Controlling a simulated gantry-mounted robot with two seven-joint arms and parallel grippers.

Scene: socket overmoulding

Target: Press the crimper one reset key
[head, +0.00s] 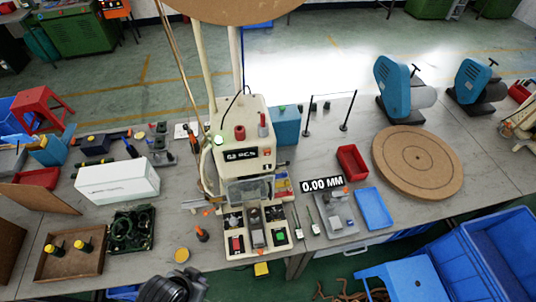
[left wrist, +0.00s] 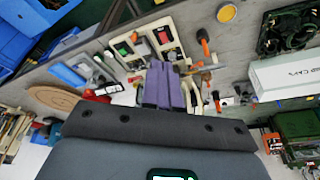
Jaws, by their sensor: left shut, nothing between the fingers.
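The cream crimping machine (head: 243,150) stands upright mid-table in the head view, with a dark display, a red knob and a green button on its upper body. At its front foot is a control base with a red key (head: 236,244) and a green key (head: 280,236). The left wrist view shows this base upside down, with the green key (left wrist: 123,48) and the red key (left wrist: 163,37). I cannot tell which key is the reset key. My left gripper's purple fingers (left wrist: 163,68) are shut and empty, overlapping the machine in that view. My right gripper is not in view.
A white box (head: 117,181), a green fixture (head: 131,229) and a brown tray (head: 70,252) lie left of the machine. A gauge (head: 335,212), a blue tray (head: 374,208), a red bin (head: 352,161) and a round board (head: 418,161) lie right.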

